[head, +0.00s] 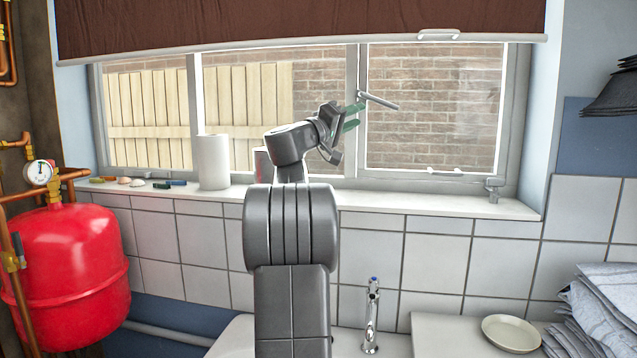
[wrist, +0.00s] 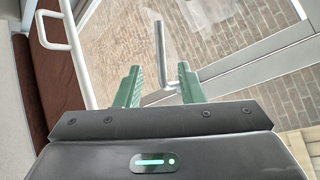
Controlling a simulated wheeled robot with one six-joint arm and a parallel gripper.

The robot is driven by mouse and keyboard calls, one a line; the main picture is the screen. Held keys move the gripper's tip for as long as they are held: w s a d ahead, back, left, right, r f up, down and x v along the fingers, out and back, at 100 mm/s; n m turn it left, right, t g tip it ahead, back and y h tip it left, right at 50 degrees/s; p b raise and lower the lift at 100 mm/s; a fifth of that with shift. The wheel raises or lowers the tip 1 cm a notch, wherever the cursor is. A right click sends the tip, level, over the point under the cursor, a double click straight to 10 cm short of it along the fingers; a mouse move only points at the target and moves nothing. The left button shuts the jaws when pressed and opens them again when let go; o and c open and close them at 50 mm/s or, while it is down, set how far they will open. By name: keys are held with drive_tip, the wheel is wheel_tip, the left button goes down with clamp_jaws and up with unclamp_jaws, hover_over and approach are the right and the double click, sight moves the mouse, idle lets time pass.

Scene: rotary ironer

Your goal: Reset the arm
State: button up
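My gripper (head: 356,116) is raised in front of the window, with its two green fingers pointing right in the head view. A grey window handle (head: 380,101) is just beyond the fingertips in the head view. In the wrist view the handle (wrist: 160,50) appears in the gap between the fingers. Whether it touches either finger I cannot tell. Nothing is seen held.
A brown blind (head: 290,22) hangs above the window. The sill (head: 430,202) carries a white roll (head: 213,162) and small items at left. A tap (head: 372,315), a plate (head: 511,333) and folded cloths (head: 600,308) are below right. A red tank (head: 70,270) stands at left.

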sight(386, 105)
drive_tip(key=p+x, duration=0.4)
drive_tip(key=x, duration=0.8)
drive_tip(key=shift+w+d+r+p, duration=0.1)
drive_tip(key=shift+d+p, duration=0.15)
drive_tip(key=shift+p, duration=0.15)
drive_tip(key=shift+a+f, duration=0.15)
drive_tip(key=shift+f, duration=0.05)
